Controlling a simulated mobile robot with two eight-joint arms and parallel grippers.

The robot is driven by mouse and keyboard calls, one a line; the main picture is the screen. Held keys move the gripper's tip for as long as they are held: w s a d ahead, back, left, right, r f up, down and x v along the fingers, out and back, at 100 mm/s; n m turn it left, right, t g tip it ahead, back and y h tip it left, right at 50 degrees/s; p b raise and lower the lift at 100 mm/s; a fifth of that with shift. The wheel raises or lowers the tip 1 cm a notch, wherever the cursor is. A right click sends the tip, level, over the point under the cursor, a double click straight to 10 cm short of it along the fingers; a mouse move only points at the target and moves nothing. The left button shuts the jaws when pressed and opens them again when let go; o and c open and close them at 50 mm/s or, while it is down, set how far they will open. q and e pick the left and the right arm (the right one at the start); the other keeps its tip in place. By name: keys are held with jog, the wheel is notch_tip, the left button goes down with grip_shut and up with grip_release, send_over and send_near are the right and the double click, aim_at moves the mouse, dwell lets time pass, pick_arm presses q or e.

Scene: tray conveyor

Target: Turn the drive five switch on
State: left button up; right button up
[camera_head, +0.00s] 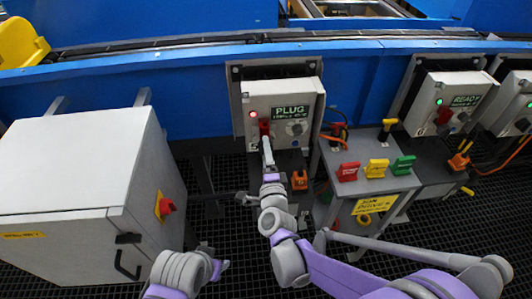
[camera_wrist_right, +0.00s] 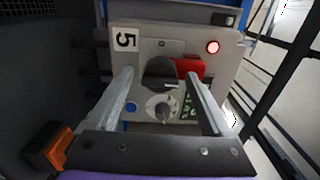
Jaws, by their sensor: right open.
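The drive five box is a light grey panel (camera_wrist_right: 140,47) with a 5 label in the right wrist view; in the head view it is the box (camera_head: 301,101) with a PLUG display. Its red lamp (camera_wrist_right: 212,47) is lit. A black rotary switch (camera_wrist_right: 158,73) with a red part (camera_wrist_right: 189,67) beside it sits mid-panel; red also shows in the head view (camera_head: 264,127). My right gripper (camera_wrist_right: 160,98) is open, its fingers either side of the black switch and apart from each other. Contact cannot be told.
A grey dial (camera_wrist_right: 158,108) and a blue button (camera_wrist_right: 130,107) lie below the switch. A large grey cabinet (camera_head: 75,165) stands left. Red, yellow and green blocks (camera_head: 376,168) sit on a stand to the right. A READY box (camera_head: 459,97) is further right.

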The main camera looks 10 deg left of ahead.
jog(key=v, duration=1)
jog(key=shift+s, duration=0.3)
jog(key=shift+d, duration=0.1)
